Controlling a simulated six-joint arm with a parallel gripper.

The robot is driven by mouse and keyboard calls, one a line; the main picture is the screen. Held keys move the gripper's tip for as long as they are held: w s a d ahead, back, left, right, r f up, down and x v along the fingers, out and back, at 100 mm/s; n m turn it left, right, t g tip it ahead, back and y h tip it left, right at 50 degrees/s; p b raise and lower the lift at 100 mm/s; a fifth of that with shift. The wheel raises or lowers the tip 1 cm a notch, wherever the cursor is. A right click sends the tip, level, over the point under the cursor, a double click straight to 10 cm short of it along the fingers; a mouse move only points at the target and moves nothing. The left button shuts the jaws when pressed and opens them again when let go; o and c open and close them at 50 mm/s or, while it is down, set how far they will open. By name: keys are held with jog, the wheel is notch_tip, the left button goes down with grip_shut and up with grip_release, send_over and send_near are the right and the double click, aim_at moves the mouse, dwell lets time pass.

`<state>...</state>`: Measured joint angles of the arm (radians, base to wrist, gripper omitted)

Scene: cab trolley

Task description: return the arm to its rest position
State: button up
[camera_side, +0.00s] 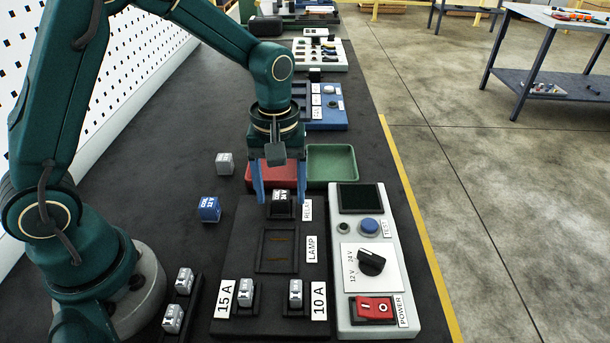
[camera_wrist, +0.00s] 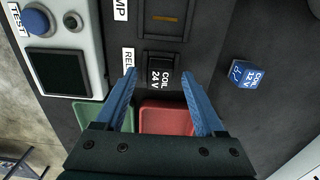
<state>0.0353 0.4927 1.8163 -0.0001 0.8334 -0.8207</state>
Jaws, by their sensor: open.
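My gripper (camera_side: 279,190) has blue fingers and is open above the relay slot of the black board. In the wrist view its fingers (camera_wrist: 168,97) are spread, with nothing held between them. A black relay block marked COIL 24 V (camera_wrist: 161,71) sits in the slot labelled RELAY, between and below the fingertips. The block also shows in the side view (camera_side: 280,206), partly behind the gripper. My arm reaches forward over the bench, bent at the elbow.
A blue COIL 12 V block (camera_side: 209,209) and a grey block (camera_side: 225,163) lie left of the board. A red tray (camera_side: 262,173) and green tray (camera_side: 333,164) stand behind. The grey test panel (camera_side: 372,276) is on the right. Fuses fill the 15 A and 10 A slots.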

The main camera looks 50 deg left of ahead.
jog(key=shift+t, duration=0.7)
notch_tip(320, 180, up, 8)
jog(key=shift+a, duration=0.15)
jog(key=s+r+m+t, duration=0.4)
jog(key=s+m, duration=0.5)
jog(key=s, duration=0.3)
jog(key=shift+s+a, duration=0.35)
jog(key=shift+a, duration=0.05)
